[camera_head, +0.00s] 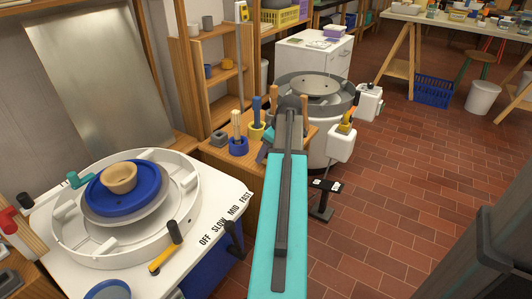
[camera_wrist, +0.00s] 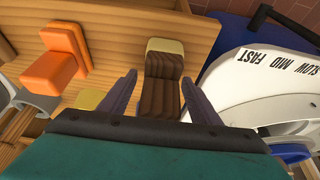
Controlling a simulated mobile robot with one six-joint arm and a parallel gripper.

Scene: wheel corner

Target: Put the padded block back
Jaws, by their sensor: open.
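A dark brown block with a pale yellow end (camera_wrist: 163,72), which looks like the padded block, is on a wooden surface in the wrist view. My gripper (camera_wrist: 159,77) is open, with one finger on each side of the block. I cannot tell whether the fingers touch it. The block's near end is hidden behind my gripper body. In the head view my teal arm reaches to the small wooden cabinet and hides the block and fingertips.
An orange block (camera_wrist: 60,60) and a partly hidden yellow piece (camera_wrist: 88,100) are left of my gripper. The white wheel housing (camera_wrist: 270,75) is at right. The wooden cabinet (camera_head: 222,158) also bears brushes in a blue holder (camera_head: 238,147). A second wheel (camera_head: 316,86) stands behind.

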